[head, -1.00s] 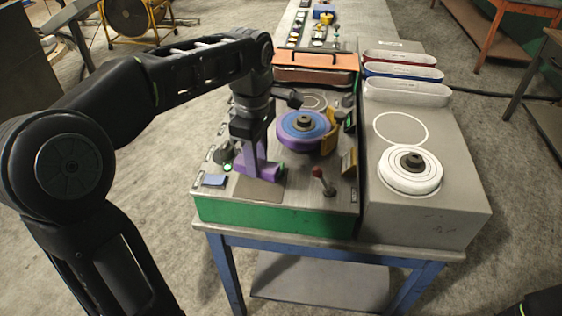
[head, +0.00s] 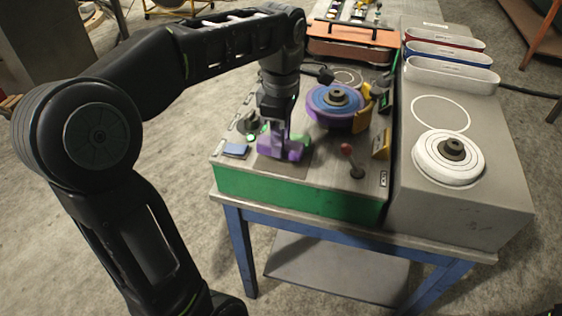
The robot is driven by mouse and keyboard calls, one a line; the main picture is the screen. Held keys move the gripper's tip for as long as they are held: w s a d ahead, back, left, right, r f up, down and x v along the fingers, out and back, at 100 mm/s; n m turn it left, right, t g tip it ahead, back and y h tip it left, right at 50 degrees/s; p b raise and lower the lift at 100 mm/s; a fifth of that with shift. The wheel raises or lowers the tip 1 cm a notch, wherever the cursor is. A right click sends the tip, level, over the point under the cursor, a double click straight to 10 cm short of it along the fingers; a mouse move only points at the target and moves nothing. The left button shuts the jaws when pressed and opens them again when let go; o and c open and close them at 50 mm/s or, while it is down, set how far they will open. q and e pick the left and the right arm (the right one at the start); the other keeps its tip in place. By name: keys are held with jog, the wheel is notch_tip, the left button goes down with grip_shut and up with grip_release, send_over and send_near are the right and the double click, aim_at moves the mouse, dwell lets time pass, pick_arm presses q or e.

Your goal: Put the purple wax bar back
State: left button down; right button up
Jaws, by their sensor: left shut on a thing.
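The purple wax bar (head: 294,150) is at the front left of the green-fronted machine's top, in the jaws of my left gripper (head: 281,146). The gripper points down and is shut on the bar, hiding part of it. The bar is at or just above a brownish plate (head: 291,171); I cannot tell whether it touches. My right gripper is out of view.
A purple-blue wheel (head: 337,106) with a yellow guard is right of the gripper. A red-knobbed lever (head: 350,160) and a blue pad (head: 236,151) are close by. A grey block (head: 430,205) with a white wheel (head: 448,158) stands at right.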

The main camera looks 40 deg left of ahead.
pick_arm(q)
jog(key=shift+f, duration=0.1)
notch_tip(320, 180, down, 4)
jog(key=shift+r, duration=0.2)
jog(key=shift+f, duration=0.1)
dwell(0.3)
jog(key=shift+f, duration=0.1)
jog(key=shift+f, duration=0.15)
jog(key=c, duration=1)
grip_release()
jog(key=shift+r, duration=0.2)
